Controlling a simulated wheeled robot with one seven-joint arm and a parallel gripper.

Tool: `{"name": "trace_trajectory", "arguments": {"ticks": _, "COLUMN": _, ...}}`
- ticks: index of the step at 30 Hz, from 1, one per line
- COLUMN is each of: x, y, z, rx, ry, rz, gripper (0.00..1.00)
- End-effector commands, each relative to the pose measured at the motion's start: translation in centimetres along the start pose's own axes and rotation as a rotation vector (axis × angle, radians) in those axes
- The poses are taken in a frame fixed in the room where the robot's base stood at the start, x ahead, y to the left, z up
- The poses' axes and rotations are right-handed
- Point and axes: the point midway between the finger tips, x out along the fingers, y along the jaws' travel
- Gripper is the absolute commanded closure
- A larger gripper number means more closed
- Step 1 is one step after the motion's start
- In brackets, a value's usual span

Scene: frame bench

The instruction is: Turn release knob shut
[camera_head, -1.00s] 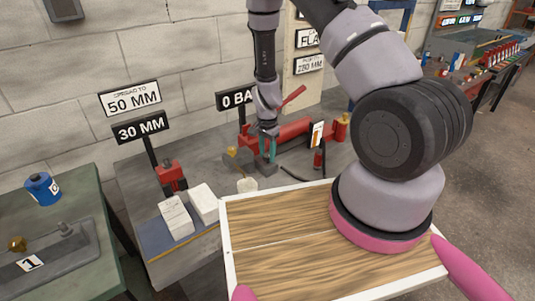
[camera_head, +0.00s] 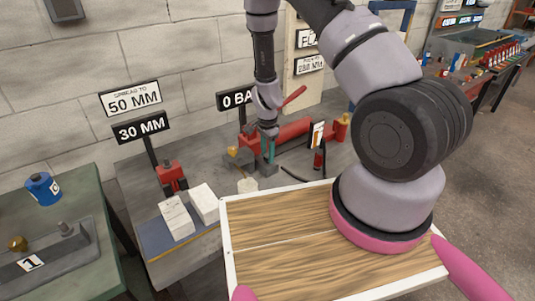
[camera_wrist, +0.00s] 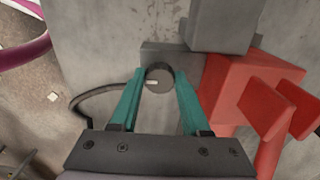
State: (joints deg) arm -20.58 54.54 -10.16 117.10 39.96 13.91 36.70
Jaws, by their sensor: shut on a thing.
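The release knob (camera_wrist: 159,80) is a round dark-grey disc with a short white mark pointing left in the wrist view. It sits on a grey block (camera_wrist: 160,52) beside the red pump (camera_wrist: 238,92). My gripper (camera_wrist: 158,84) is shut on the knob, with one teal finger on each side of it. In the head view my gripper (camera_head: 269,152) points down at the left end of the red pump (camera_head: 295,131). The knob itself is hidden there behind the fingers.
A black sign reading 0 BA (camera_head: 234,100), partly covered by my arm, stands behind the pump. A red tool (camera_head: 172,177) stands by the 30 MM sign (camera_head: 141,127). White blocks (camera_head: 176,218) lie at the bench front. A dark hose (camera_wrist: 88,98) curves left of the knob.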

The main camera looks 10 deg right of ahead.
Motion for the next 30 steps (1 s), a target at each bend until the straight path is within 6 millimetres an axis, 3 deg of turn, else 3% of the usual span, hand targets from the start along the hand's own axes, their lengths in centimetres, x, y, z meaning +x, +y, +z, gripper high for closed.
{"name": "trace_trajectory", "arguments": {"ticks": 1, "x": -0.1, "y": -0.1, "z": 0.0, "rx": 0.002, "ry": 0.000, "rz": -0.002, "gripper": 0.46}}
{"name": "trace_trajectory", "arguments": {"ticks": 3, "x": -0.1, "y": -0.1, "z": 0.0, "rx": 0.001, "ry": 0.000, "rz": -0.002, "gripper": 0.24}}
{"name": "trace_trajectory", "arguments": {"ticks": 14, "x": -0.3, "y": -0.1, "z": 0.0, "rx": -0.001, "ry": 0.000, "rz": -0.001, "gripper": 0.24}}
{"name": "trace_trajectory", "arguments": {"ticks": 17, "x": -1.4, "y": -0.1, "z": 0.1, "rx": -0.001, "ry": 0.000, "rz": -0.003, "gripper": 0.24}}
{"name": "trace_trajectory", "arguments": {"ticks": 30, "x": -9.5, "y": -0.1, "z": 0.0, "rx": -0.002, "ry": 0.001, "rz": -0.004, "gripper": 0.24}}
